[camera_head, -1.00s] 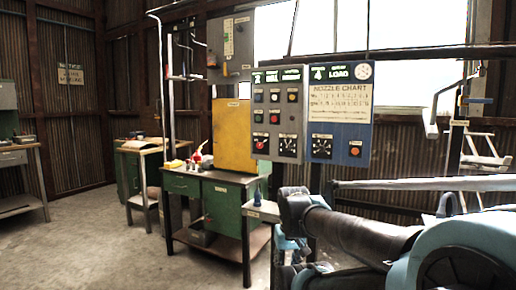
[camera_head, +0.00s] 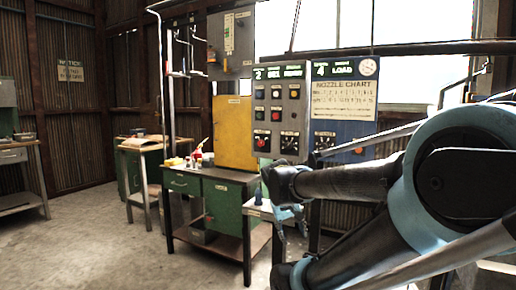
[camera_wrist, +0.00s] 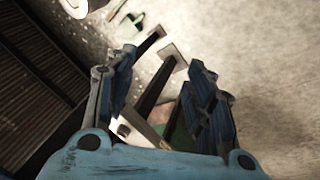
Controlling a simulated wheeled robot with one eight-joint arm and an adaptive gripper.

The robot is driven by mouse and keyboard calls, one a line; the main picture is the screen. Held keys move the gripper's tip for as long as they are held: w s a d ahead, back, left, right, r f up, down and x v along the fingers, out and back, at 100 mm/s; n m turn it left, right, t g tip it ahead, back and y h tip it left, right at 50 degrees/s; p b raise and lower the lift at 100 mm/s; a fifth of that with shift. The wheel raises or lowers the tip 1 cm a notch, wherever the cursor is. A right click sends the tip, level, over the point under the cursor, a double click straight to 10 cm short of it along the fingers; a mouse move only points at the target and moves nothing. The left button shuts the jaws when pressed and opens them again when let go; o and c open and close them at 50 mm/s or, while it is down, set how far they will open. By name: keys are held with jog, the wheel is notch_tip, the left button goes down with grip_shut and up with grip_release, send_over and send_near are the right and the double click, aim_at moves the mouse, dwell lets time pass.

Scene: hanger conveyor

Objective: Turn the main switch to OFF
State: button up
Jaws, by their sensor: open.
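The grey control panel (camera_head: 277,112) stands on posts in the middle of the head view, with coloured buttons and dark dials. A red knob on a black plate (camera_head: 262,141) is at its lower left, and a black dial (camera_head: 289,143) is beside it. I cannot read which one is the main switch. A taller grey box (camera_head: 231,45) with a small lever hangs farther back. My gripper (camera_head: 290,218) is below the panel, pointing down and apart from it. In the wrist view my gripper (camera_wrist: 162,62) is open and empty above the floor.
A blue panel with a nozzle chart (camera_head: 343,100) adjoins on the right; my arm covers its lower part. The floor (camera_head: 100,245) at left is clear.

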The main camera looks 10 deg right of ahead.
jog(key=w+d+r+t+h, duration=0.1)
jog(key=w+r+h, duration=0.1)
jog(key=w+r, duration=0.3)
jog(key=w+r+t+h, duration=0.1)
jog(key=w+r, duration=0.2)
jog(key=w, duration=0.4)
jog(key=n+t+h, duration=0.2)
jog(key=t+h, duration=0.3)
jog(key=t, duration=0.4)
send_near(260, 144)
jog(key=x, duration=0.8)
jog(key=shift+w+d, duration=0.15)
jog(key=shift+w, duration=0.05)
jog(key=shift+c, duration=0.6)
jog(key=c, duration=1)
jog(key=shift+o, duration=0.2)
